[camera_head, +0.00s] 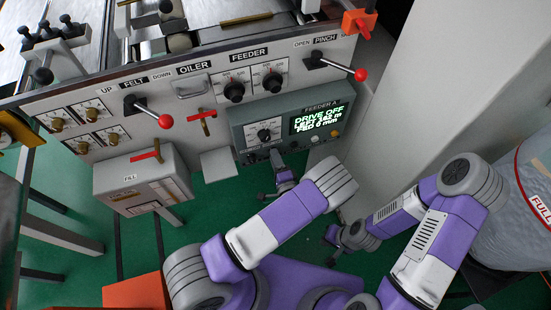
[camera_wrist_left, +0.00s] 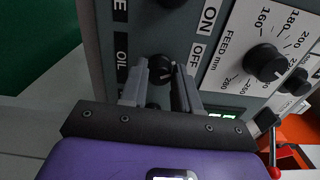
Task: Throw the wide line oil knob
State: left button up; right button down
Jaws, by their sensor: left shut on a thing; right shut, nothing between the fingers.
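The oil knob is a small dark round knob (camera_wrist_left: 160,68) with a light pointer mark, beside the letters "OIL" in the left wrist view. My left gripper (camera_wrist_left: 160,78) is shut on it, with one finger on each side. In the head view my left gripper (camera_head: 276,160) is at the lower edge of the grey FEEDER A panel (camera_head: 243,110) and hides the knob. My right gripper (camera_head: 331,236) is shut and empty, low beside the machine and away from the panel. Its fingertips are small and hard to make out.
A feed dial (camera_head: 264,134) and a lit green display (camera_head: 318,118) reading DRIVE OFF are above the left gripper. A red-tipped lever (camera_head: 360,75) and a FELT lever (camera_head: 165,120) stick out from the machine. A grey fill box (camera_head: 140,180) juts out at left. A grey column rises at right.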

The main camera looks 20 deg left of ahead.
pick_arm(q)
jog(key=shift+n, duration=0.3)
jog(key=o, duration=1)
jog(key=shift+o, duration=0.2)
jog(key=p+v, duration=0.1)
jog(key=v, duration=0.6)
jog(key=shift+s+d, duration=0.2)
jog(key=shift+s, duration=0.05)
